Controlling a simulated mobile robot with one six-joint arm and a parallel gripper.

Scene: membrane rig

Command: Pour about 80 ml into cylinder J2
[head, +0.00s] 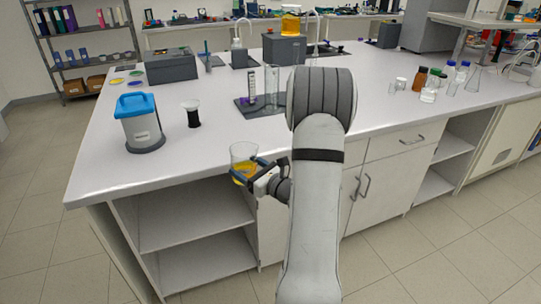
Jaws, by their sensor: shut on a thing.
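My gripper (254,172) is shut on a clear beaker (243,152) with orange-yellow liquid in its lower part. The beaker looks about upright and shows in front of the bench's near edge. Behind it on the bench, a tall clear cylinder (271,82) stands on a dark mat (246,108). It looks empty. A narrow upright piece with a white label (252,88) stands just left of it. The label is too small to read, so I cannot tell which is J2. My arm hides the area right of the cylinder.
A blue-lidded container (139,122) and a small black-and-clear vessel (191,114) stand on the bench at left. A jar of yellow liquid (291,20) sits on a grey box (284,49) behind. Several bottles (420,80) stand at right.

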